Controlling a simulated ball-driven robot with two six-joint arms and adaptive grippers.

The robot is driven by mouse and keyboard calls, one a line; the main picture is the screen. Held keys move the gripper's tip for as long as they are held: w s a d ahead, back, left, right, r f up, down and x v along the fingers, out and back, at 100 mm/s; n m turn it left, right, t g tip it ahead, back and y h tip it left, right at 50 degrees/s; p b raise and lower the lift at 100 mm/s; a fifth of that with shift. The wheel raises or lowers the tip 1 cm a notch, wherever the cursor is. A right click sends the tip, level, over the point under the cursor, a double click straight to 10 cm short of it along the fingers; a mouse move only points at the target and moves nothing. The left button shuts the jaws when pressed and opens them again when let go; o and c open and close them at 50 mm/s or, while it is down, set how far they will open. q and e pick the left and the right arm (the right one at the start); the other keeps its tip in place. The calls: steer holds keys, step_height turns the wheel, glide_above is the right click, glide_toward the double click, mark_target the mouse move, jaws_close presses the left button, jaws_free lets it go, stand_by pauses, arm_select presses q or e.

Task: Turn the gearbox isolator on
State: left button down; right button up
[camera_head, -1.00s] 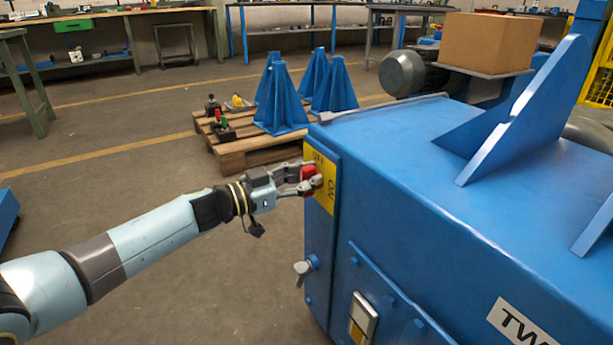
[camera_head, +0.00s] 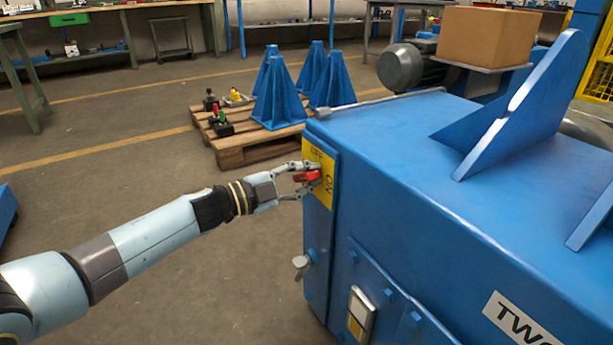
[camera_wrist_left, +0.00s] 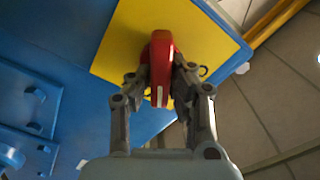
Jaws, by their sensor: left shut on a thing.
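The isolator is a red handle (camera_head: 307,176) on a yellow plate (camera_head: 328,168) on the blue gearbox housing (camera_head: 385,170). The plate has lettering that includes "ON", partly hidden by the handle and fingers. My left gripper (camera_head: 304,180) is shut on the red handle, one finger on each side of it. In the left wrist view the handle (camera_wrist_left: 161,65) stands upright between the fingers (camera_wrist_left: 160,88), set at an angle to the edges of the yellow plate (camera_wrist_left: 205,50). My right gripper is not in view.
A T-shaped grey knob (camera_head: 301,264) and a metal-framed fitting (camera_head: 360,314) sit lower on the housing. A cardboard box (camera_head: 487,45) stands behind it. A pallet (camera_head: 245,150) with blue stands is at the back. The floor left of the housing is clear.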

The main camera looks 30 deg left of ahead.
arm_select(q)
steer(key=shift+s+f+m, duration=0.1)
steer(key=shift+f+m, duration=0.2)
steer(key=shift+m, duration=0.7)
steer(key=shift+f+m+b, duration=0.1)
steer(key=shift+m+b, duration=0.4)
steer(key=shift+m, duration=1.4)
steer(key=shift+m+b, duration=0.35)
steer(key=shift+m, duration=0.05)
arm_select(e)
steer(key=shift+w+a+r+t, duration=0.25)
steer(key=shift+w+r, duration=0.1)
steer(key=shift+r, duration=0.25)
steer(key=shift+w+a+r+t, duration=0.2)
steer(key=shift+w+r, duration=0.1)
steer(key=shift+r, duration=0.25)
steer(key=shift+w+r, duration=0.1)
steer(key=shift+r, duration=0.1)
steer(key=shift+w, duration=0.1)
arm_select(q)
steer(key=c, duration=1.2)
jaws_free()
steer(key=shift+c, duration=0.2)
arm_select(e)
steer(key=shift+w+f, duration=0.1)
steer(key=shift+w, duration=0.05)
arm_select(q)
steer(key=shift+s, duration=0.2)
steer(key=v, duration=1.1)
steer(key=shift+s+a, duration=0.25)
